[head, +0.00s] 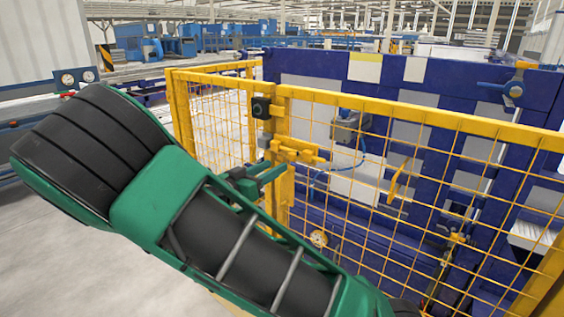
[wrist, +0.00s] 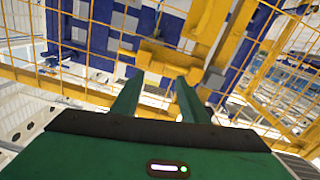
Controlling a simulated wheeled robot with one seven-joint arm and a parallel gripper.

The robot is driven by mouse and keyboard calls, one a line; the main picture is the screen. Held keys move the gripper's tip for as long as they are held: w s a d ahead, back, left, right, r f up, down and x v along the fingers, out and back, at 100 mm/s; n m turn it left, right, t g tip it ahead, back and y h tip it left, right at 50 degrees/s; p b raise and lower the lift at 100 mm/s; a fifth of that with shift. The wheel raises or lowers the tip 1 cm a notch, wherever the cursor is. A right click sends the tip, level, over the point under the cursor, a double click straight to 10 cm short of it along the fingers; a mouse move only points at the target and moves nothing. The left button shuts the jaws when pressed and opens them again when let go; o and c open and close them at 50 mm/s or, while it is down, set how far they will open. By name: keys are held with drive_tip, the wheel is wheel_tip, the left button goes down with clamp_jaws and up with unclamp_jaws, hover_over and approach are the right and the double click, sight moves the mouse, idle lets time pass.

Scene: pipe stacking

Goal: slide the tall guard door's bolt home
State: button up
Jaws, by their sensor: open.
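The tall guard door (head: 400,112) is a yellow frame with yellow wire mesh, standing upright beside a yellow post. Its yellow bolt assembly (head: 297,149) sits at the door's left edge, level across the post side. My gripper (head: 277,171) is just below and left of the bolt in the head view, its green fingers apart and empty. I cannot tell whether the fingers touch anything, or how far the bolt is slid.
A black box (head: 261,107) is fixed on the post above the bolt. A blue machine (head: 310,68) with grey panels stands behind the mesh. A second yellow mesh panel (head: 215,120) runs back to the left. Pale floor (head: 60,240) lies open at left.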

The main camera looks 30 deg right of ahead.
sight(290, 158)
drive_tip(key=x, duration=0.7)
drive_tip(key=shift+d, duration=0.4)
clamp_jaws()
